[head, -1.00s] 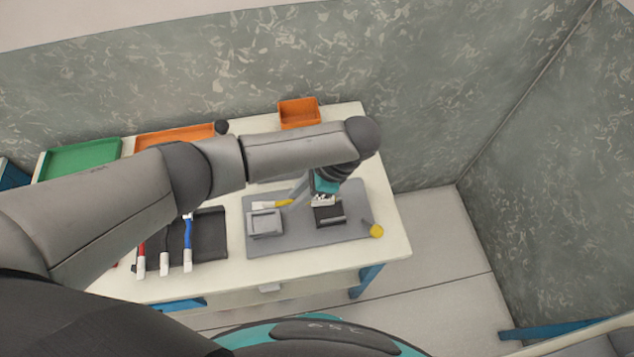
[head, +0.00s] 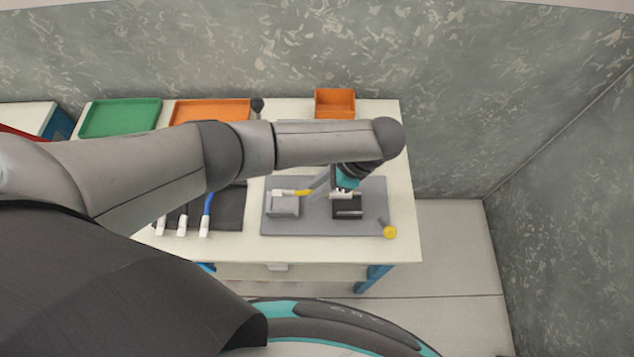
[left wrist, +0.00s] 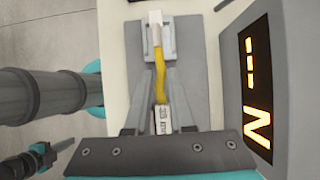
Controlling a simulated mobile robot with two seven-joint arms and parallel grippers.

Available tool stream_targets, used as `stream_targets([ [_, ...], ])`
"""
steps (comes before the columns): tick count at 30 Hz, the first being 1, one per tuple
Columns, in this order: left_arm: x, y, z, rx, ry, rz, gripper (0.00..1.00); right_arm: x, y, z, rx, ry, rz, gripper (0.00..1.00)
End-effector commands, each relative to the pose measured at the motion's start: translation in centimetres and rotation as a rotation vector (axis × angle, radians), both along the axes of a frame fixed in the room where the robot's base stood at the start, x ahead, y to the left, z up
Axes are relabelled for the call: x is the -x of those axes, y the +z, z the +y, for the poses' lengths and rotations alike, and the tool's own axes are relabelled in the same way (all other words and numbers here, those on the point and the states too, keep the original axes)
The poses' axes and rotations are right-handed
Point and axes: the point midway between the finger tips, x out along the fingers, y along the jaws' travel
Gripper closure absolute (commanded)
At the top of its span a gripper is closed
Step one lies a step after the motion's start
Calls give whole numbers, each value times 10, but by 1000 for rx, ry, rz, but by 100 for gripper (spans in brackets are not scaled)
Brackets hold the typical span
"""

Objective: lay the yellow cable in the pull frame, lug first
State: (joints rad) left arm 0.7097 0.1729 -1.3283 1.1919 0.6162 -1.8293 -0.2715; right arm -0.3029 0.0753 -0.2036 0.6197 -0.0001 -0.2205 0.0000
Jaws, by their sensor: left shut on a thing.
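The yellow cable (head: 303,192) lies along the top of the grey mat, its white end (head: 283,192) at the back edge of a light grey block (head: 285,208). In the left wrist view the yellow cable (left wrist: 159,80) runs between my fingers, its white end (left wrist: 155,30) over the U-shaped grey block (left wrist: 172,45). My left gripper (left wrist: 160,75) is shut on the cable. A pale piece (left wrist: 162,119) shows at its near end, between the fingers. The black block (head: 347,207) stands just below my left gripper (head: 325,186) in the head view. I cannot tell whether the cable is seated.
A lit display (left wrist: 257,90) stands close beside my gripper. White-ended cables, one blue (head: 207,203), lie on a dark mat at left. Green (head: 120,117) and orange (head: 335,103) trays stand behind.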

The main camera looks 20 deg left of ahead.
Motion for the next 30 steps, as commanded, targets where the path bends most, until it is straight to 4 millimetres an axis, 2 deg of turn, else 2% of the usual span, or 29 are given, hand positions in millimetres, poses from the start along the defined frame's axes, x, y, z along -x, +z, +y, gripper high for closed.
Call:
stream_targets([
  [15,0,-43,0,0,-1,0,100,-2,-29,-5,6,-4,-2,100],
  [21,0,-51,0,0,-1,-1,100,-2,-35,-5,7,-4,-4,100],
  [30,0,-53,0,0,-1,-1,100,-3,-35,-5,7,-4,-5,100],
])
